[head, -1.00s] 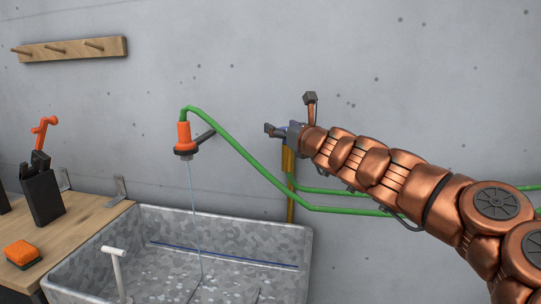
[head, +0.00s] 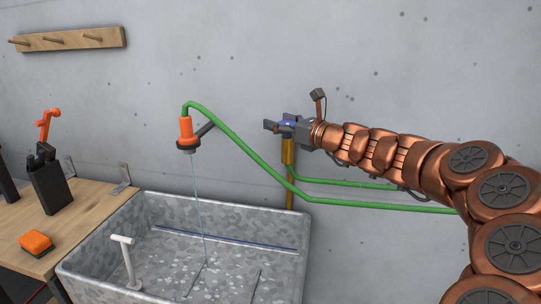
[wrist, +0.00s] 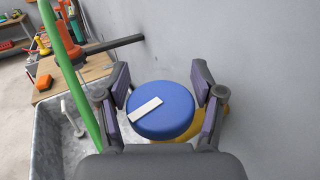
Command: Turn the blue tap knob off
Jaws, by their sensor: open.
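The blue tap knob (wrist: 165,113) is round with a white bar on its top face. It sits on a yellow brass tap body (head: 288,150) on an upright pipe by the wall. My gripper (wrist: 160,85) is open, with one finger on each side of the knob. In the wrist view a small gap shows between the knob and each fingertip. In the head view my gripper (head: 277,127) hides part of the knob. Water (head: 199,200) runs in a thin stream from the orange nozzle (head: 187,131) into the grey sink (head: 290,235).
A green hose (head: 250,155) loops from the nozzle past the tap, close to my gripper's left in the wrist view. A dark bracket (wrist: 115,44) holds the nozzle off the wall. A wooden bench (head: 85,218) with an orange sponge (head: 36,242) stands left.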

